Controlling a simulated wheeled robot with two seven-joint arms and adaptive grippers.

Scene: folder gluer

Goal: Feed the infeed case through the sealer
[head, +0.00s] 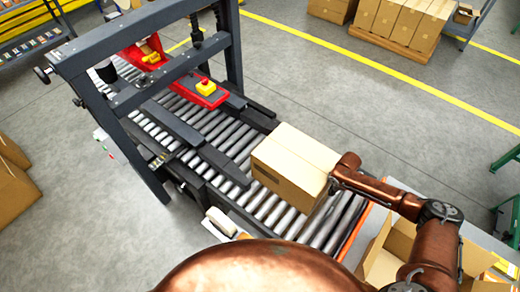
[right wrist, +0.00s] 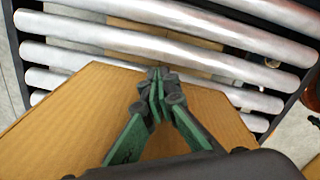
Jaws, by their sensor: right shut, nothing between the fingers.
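The infeed case (head: 290,165) is a closed brown carton on the roller infeed in the head view, in front of the sealer. The sealer (head: 150,85) is a dark grey frame over the rollers, with a red head and a yellow and red button. My right gripper (head: 335,185) is at the case's right side in the head view. In the right wrist view my right gripper (right wrist: 160,80) is shut and empty, its green fingers over the case's cardboard (right wrist: 70,115). Whether it touches the case cannot be told. My left gripper is not in view.
Metal rollers (head: 325,220) run toward the sealer between dark side guides (head: 222,162). An open carton (head: 385,255) stands at the lower right. Stacked cartons (head: 400,20) sit on a pallet at the back. Grey floor on both sides is mostly clear.

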